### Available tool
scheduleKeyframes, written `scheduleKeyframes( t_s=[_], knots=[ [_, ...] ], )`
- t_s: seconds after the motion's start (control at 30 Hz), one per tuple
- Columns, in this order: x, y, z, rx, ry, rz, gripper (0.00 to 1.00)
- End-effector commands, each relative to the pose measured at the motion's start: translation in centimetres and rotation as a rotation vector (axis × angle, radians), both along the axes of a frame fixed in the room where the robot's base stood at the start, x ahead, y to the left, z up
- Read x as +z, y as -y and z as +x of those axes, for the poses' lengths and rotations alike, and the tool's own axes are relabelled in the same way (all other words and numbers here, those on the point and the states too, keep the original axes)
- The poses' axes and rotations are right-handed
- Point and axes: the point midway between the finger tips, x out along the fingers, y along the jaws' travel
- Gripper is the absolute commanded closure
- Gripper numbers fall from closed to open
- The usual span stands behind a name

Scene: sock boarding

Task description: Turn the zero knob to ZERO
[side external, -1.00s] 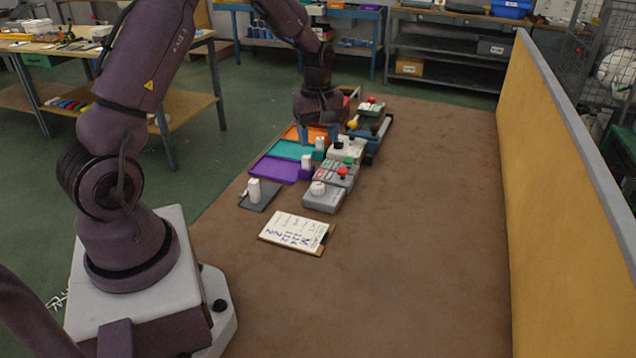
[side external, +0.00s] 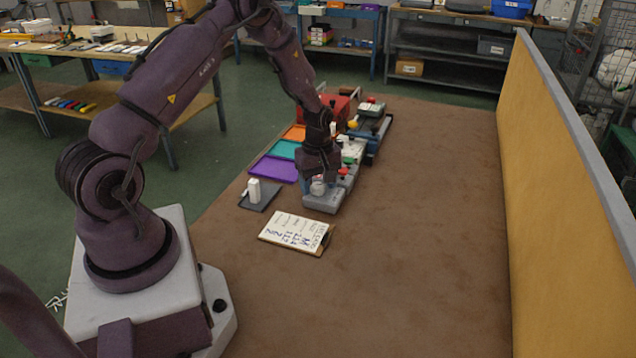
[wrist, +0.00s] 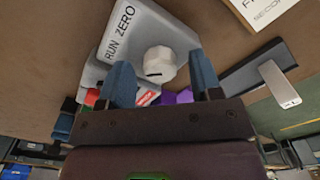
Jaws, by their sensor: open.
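The zero knob (wrist: 160,63) is a white, faceted knob on a light grey box (wrist: 145,25) with the printed words RUN and ZERO. A dark mark shows on its edge; I cannot tell for sure which word it points to. In the side external view the knob (side external: 317,188) and grey box (side external: 325,203) are at the near end of a row of devices. My gripper (wrist: 163,75) is open, with its blue fingers on either side of the knob in the wrist view. Contact cannot be told. In the side external view my gripper (side external: 318,178) is right above the knob.
A clipboard (side external: 296,232) lies in front of the grey box. A dark grey tray (side external: 259,197) with a white upright piece is to its left, with purple (side external: 272,169), teal and orange trays behind. More devices stand behind the box. The table's right side is clear.

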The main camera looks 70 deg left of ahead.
Motion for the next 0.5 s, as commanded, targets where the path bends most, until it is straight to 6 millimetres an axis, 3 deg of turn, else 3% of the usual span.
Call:
scheduleKeyframes(
  t_s=[0.27,0.5],
  knots=[
    [-0.2,0.0,0.0,0.0,0.0,0.0,0.41],
    [-0.18,0.0,0.0,0.0,0.0,0.0,0.91]
  ],
)
